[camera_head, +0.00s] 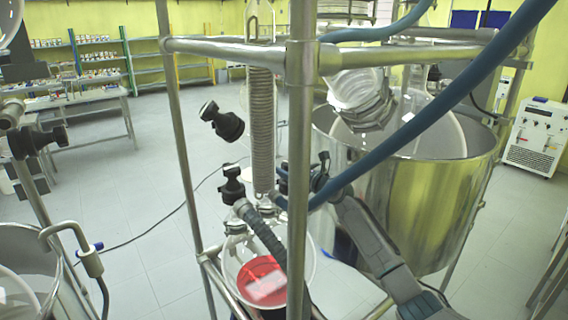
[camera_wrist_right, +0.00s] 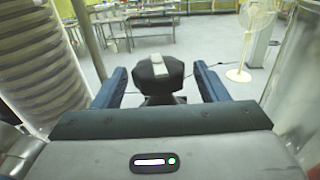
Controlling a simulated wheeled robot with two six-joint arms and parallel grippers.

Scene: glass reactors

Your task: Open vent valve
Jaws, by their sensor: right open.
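A black valve knob with a white bar on top (camera_wrist_right: 153,72) stands between the two blue fingers of my right gripper (camera_wrist_right: 159,80) in the right wrist view. The fingers are spread, with gaps on both sides of the knob. In the head view my right gripper (camera_head: 301,180) reaches in from the lower right, partly hidden behind a steel post. Two black valve knobs show to its left, an upper one (camera_head: 221,121) and a lower one (camera_head: 232,186). I cannot tell which knob is the vent valve. My left gripper is not in view.
A steel frame post (camera_head: 299,110) stands in front of a coiled glass condenser (camera_head: 262,130). A glass vessel with red liquid (camera_head: 262,281) sits below. A blue hose (camera_head: 440,122) crosses above my right arm. A large steel vessel (camera_head: 445,210) stands at right.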

